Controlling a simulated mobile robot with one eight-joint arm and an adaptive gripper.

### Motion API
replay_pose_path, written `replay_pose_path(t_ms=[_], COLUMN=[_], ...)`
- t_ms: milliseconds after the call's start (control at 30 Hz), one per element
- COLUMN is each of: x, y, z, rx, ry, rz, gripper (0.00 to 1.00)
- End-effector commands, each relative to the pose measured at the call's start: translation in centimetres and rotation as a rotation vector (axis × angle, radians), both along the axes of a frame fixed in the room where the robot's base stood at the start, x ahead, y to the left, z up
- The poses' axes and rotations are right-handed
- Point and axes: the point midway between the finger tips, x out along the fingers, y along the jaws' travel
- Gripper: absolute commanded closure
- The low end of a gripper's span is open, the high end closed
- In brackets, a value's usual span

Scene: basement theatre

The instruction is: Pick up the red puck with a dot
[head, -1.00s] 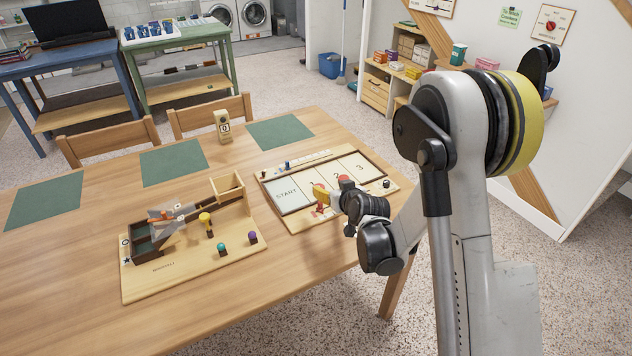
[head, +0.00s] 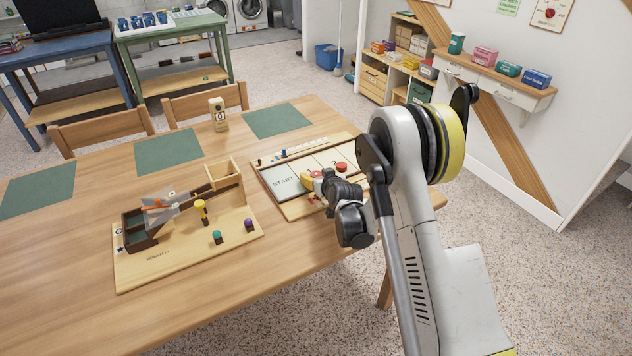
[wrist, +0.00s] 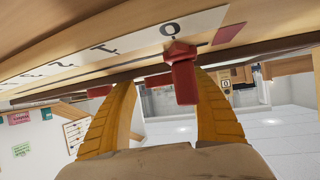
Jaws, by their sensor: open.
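The wooden game board (head: 268,180) lies on the table with a START panel and other panels. A round red puck (head: 341,166) sits on its right part. More red (head: 316,173) shows beside my gripper, partly hidden. I cannot make out which red piece has a dot. My gripper (head: 314,188) is low over the board, right of START, its yellow fingers apart. In the wrist view, the board appears inverted along the top. A red faceted piece (wrist: 182,75) stands between the open fingers in the picture, by a printed 0. Another red piece (wrist: 99,91) shows left of the left finger.
A second wooden game (head: 150,270) with pegs and a ramp stands left on the table (head: 60,270). Green mats (head: 168,151) and a small wooden block with a dial (head: 218,115) lie behind. Two chairs (head: 100,130) stand at the far edge.

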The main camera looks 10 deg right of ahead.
Motion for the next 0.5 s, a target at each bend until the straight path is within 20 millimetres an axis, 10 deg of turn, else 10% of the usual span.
replay_pose_path(t_ms=[300, 500], x=[0.78, 0.76], y=[0.11, 0.1], z=[-0.25, -0.25], rx=[0.0, 0.0], ry=[0.0, 0.0], rz=[0.0, 0.0], gripper=[0.39, 0.83])
